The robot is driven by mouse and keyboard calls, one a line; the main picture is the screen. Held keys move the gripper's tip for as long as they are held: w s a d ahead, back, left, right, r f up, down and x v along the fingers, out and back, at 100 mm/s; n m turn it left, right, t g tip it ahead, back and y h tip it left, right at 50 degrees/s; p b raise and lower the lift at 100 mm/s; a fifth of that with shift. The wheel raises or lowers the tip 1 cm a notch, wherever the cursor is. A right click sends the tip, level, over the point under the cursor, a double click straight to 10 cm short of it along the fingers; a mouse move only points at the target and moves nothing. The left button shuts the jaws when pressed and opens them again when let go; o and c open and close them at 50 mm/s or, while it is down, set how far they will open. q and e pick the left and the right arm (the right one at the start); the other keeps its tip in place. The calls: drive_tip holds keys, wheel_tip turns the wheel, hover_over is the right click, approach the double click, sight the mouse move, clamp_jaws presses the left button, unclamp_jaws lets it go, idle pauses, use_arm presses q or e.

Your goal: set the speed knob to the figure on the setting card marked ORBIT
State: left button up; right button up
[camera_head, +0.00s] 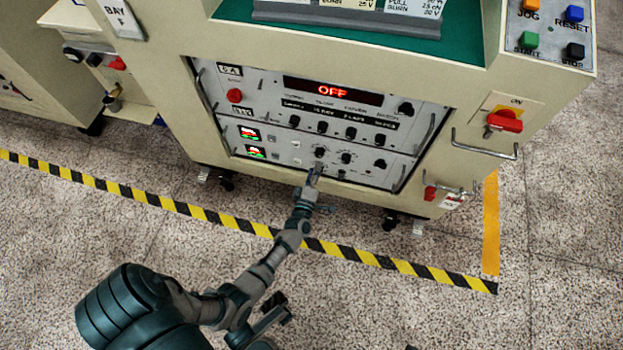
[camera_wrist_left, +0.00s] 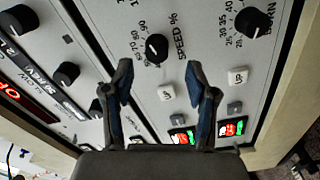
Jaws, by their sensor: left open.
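The speed knob (camera_wrist_left: 157,47) is a black knob beside the lettering "SPEED %" in the left wrist view, with figures around it. I cannot tell which figure its pointer marks. In the head view it appears to be the small dark knob (camera_head: 319,152) on the lower panel. My left gripper (camera_head: 314,174) is in front of that panel. In the left wrist view its two fingers (camera_wrist_left: 158,82) are spread, with nothing between them, apart from the knob. Setting cards (camera_head: 412,7) stand on a grey holder at the top edge, cut off; no ORBIT marking shows.
A BURN knob (camera_wrist_left: 253,22) sits beside the speed knob. White buttons (camera_wrist_left: 238,76) and small lit displays (camera_wrist_left: 232,127) are close by. A red OFF display (camera_head: 332,91) is above. Metal handles (camera_head: 405,172) stick out at the panel's side. A red switch (camera_head: 505,121) is further right.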

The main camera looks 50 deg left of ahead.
use_arm(q)
drive_tip(key=v, duration=0.6)
drive_tip(key=shift+s+d, duration=0.25)
